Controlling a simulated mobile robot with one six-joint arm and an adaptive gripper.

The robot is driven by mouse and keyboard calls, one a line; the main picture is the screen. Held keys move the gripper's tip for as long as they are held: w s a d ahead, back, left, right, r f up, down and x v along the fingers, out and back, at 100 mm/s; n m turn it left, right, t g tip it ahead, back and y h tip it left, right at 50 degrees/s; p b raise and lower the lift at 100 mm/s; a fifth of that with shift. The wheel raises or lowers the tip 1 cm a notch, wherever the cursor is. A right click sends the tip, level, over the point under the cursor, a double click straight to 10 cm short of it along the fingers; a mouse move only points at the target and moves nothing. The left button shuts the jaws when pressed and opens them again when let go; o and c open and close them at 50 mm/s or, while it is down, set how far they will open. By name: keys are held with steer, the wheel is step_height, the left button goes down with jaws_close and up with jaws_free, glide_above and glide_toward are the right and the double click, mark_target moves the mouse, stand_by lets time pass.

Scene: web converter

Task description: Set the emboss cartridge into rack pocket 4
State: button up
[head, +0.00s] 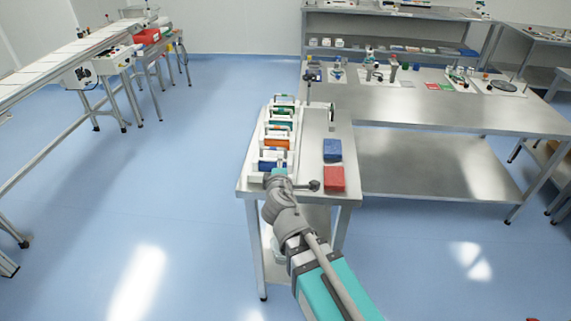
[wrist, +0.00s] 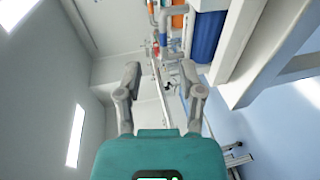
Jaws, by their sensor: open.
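A white rack (head: 294,147) runs along the left side of the steel table, with several roller cartridges in a row. An orange cartridge (head: 275,143) sits mid-row, and a blue cartridge (head: 270,164) sits at the near end. In the wrist view, the blue cartridge (wrist: 208,36) and an orange one (wrist: 179,19) are at the top. I cannot tell which cartridge is the emboss one, or which pocket is number 4. My gripper (wrist: 160,72) is open with nothing between its fingers. In the head view it is at the rack's near end, partly hidden by my arm.
A blue box (head: 332,150) and a red box (head: 334,179) stand on the table (head: 312,138) right of the rack. A post stands at the table's far end. A long workbench (head: 430,98) adjoins at the right, and a conveyor (head: 55,62) stands far left. The blue floor between is clear.

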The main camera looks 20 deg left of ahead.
stand_by(0.8)
steer(key=w+d+f+m+g+h, duration=0.2)
steer(key=d+f+m+h, duration=0.15)
steer(key=d, duration=0.45)
steer(key=w+d+f+m+g+h, duration=0.15)
steer(key=d+m, duration=0.25)
steer(key=d, duration=0.4)
steer(key=w+d+f+m+g+h, duration=0.1)
steer(key=d+f+m+g+h, duration=0.2)
steer(key=d, duration=0.5)
steer(key=s+d+f+m+g+y, duration=0.1)
steer(key=s+d+f+m+g, duration=0.2)
steer(key=d, duration=0.5)
steer(key=s+d+f+m+g+y, duration=0.1)
steer(key=s+d+f+m+g, duration=0.3)
steer(key=s+d+m, duration=0.3)
steer(key=shift+s+d+m+g+y, duration=0.35)
steer(key=shift+d+m+g, duration=0.25)
steer(key=shift+d, duration=0.4)
step_height(320, 180, up, 3)
steer(key=p, duration=0.3)
steer(key=shift+r, duration=0.15)
